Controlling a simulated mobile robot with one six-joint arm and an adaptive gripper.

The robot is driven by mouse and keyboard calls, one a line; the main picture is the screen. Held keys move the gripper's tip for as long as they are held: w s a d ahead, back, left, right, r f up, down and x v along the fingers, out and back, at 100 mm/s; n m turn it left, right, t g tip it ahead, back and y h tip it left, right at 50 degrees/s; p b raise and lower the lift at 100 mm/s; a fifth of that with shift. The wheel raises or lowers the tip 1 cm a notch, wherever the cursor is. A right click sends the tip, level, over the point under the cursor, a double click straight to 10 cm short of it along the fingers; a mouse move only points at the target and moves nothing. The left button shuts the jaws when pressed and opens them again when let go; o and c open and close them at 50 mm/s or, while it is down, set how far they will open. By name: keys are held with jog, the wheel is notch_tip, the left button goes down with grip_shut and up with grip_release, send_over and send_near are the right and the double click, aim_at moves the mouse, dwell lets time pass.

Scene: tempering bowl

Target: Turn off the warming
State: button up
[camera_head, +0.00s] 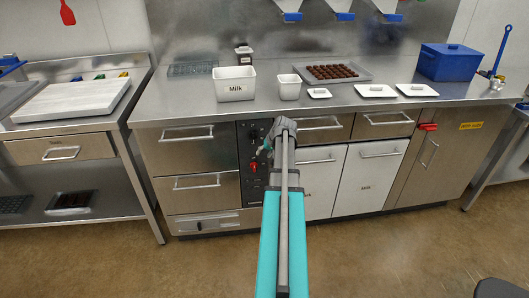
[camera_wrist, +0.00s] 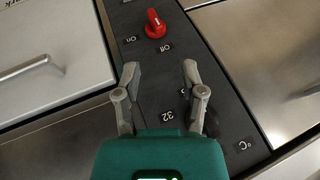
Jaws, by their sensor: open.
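A dark control panel (camera_head: 247,189) is set in the steel counter front, between the drawers at left and the white doors at right. A red knob (camera_head: 253,167) sits on it. In the wrist view the red knob (camera_wrist: 155,23) lies beyond my fingertips, with On and Off labels beside it. I cannot tell for sure which label it points to. My gripper (camera_wrist: 160,72) is open and empty over the panel, apart from the knob. A 32 marking shows between the fingers. In the head view my gripper (camera_head: 270,145) partly hides the panel's upper part.
A steel counter (camera_head: 190,108) carries a white Milk tub (camera_head: 234,88), a smaller white tub (camera_head: 289,90), a tray of chocolates (camera_head: 310,80), several white lids and a blue box (camera_head: 447,66). Drawer and door handles stick out around the panel.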

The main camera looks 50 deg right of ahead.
jog(key=w+a+r+n+p, duration=0.1)
jog(key=w+a+r+p, duration=0.1)
jog(key=a, duration=0.6)
jog(key=w+a+r+n+g+y+p, duration=0.1)
jog(key=w+a+r+p, duration=0.1)
jog(key=a, duration=0.6)
jog(key=w+a+r+n+g+p, duration=0.1)
jog(key=w+a+p, duration=0.3)
jog(key=a, duration=0.5)
jog(key=shift+w+r+n+y, duration=0.3)
jog(key=shift+w+r+n, duration=0.2)
jog(key=shift+w+r, duration=0.3)
jog(key=s+a+f+n+g+h, duration=0.1)
jog(key=s+a+n+g, duration=0.15)
jog(key=a, duration=1.45)
jog(key=s+a+n+g, duration=0.2)
jog(key=s+a+n, duration=0.15)
jog(key=a, duration=1.25)
notch_tip(320, 180, up, 13)
jog(key=p, duration=1.3)
jog(key=shift+r, duration=0.2)
jog(key=shift+s+a+t, duration=0.1)
jog(key=shift+t, duration=0.15)
